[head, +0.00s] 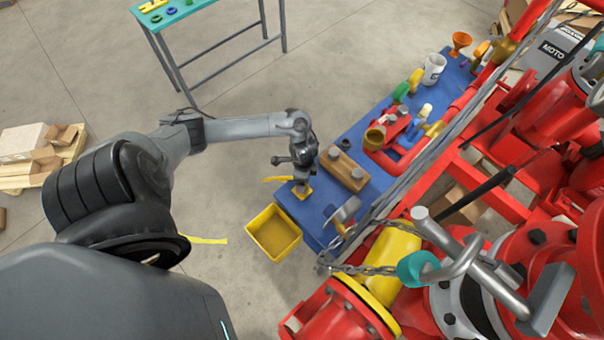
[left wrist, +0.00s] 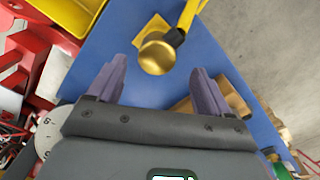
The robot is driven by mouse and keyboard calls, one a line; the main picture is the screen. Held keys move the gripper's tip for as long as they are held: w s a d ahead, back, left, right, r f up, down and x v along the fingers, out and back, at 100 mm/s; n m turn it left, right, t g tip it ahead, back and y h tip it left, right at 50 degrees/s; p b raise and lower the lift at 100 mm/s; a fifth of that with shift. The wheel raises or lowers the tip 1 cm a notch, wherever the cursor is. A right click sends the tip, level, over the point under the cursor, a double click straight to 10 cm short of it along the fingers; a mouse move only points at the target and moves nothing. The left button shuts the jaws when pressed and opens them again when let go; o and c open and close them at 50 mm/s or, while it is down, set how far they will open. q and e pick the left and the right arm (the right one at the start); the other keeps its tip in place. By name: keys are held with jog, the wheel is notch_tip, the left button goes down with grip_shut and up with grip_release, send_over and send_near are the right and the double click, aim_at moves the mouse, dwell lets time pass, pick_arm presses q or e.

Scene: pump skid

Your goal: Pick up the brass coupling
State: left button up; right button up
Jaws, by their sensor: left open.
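The brass coupling (left wrist: 155,55) is a round, shiny gold piece in the left wrist view. It sits on a small yellow square pad on the blue bench top. The pad (head: 302,191) shows at the bench's near-left edge in the head view, where my left gripper (head: 299,176) hides most of the coupling. In the left wrist view my left gripper (left wrist: 156,86) is open, with its two purple fingers spread apart. The coupling appears between and beyond the fingertips, and nothing is held. My right gripper is not in view.
A yellow strap (left wrist: 187,15) with a black end lies close to the coupling. A yellow bin (head: 273,232) stands beside the bench. A wooden block with metal pieces (head: 343,170) and a round gauge (head: 345,209) are nearby. Red pipework (head: 500,190) fills the right.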

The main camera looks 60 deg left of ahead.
pick_arm(q)
jog(key=f, duration=0.3)
jog(key=shift+s+d+f, duration=0.15)
jog(key=shift+s+f, duration=0.1)
jog(key=shift+f, duration=0.65)
jog(key=c, duration=1.2)
jog(key=shift+w+r, duration=0.1)
jog(key=shift+c, duration=0.2)
notch_tip(320, 180, up, 10)
jog(key=shift+f+p, duration=0.1)
jog(key=shift+p, duration=0.55)
